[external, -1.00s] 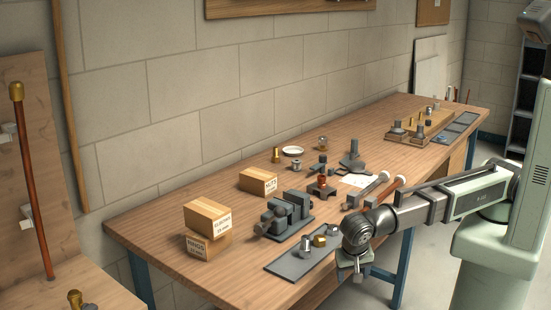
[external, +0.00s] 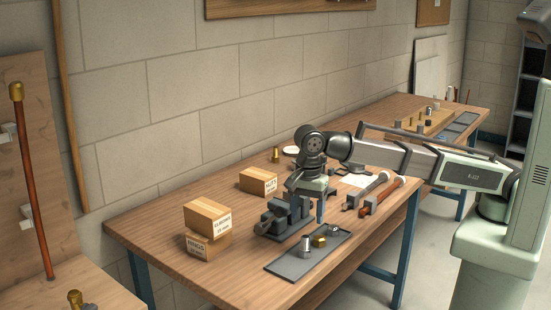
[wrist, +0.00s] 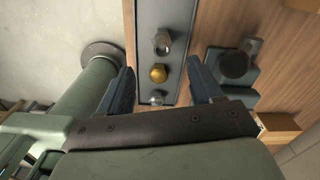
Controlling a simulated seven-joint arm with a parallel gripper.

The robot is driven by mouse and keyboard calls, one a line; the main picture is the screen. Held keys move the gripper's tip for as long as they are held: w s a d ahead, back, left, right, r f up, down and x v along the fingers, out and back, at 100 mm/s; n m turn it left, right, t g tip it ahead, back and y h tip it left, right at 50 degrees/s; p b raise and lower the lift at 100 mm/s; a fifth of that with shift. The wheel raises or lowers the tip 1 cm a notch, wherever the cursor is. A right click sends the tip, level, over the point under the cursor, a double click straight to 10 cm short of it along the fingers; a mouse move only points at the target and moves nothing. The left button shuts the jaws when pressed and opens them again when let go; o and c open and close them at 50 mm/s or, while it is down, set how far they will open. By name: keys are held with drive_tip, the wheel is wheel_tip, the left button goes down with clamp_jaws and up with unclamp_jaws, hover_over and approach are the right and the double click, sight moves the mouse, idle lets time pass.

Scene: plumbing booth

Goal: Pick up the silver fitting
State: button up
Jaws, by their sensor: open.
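A grey tray (external: 290,268) lies along the bench's front edge. On it stand a taller silver cylindrical fitting (external: 305,246), a brass fitting (external: 319,241) and a smaller silver piece (external: 333,230), in a row. In the wrist view the taller silver fitting (wrist: 162,42) is farthest out, the brass one (wrist: 158,73) is in the middle and the small silver piece (wrist: 156,99) is closest to my gripper. I cannot tell which silver piece is the task's. My gripper (external: 307,205) is open and empty, above the bench by the tray. Its fingers (wrist: 160,68) straddle the tray's line in the wrist view.
A dark vise (external: 283,217) stands close beside the tray, near my gripper. Two stacked cardboard boxes (external: 207,228) and another box (external: 258,182) lie to the left. Pipe pieces with white and copper ends (external: 372,190) lie to the right. The bench's front left is clear.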

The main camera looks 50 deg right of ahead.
sight(305, 237)
drive_tip(key=shift+w+a+f, duration=0.1)
drive_tip(key=shift+f, duration=5.45)
drive_tip(key=c, duration=1.2)
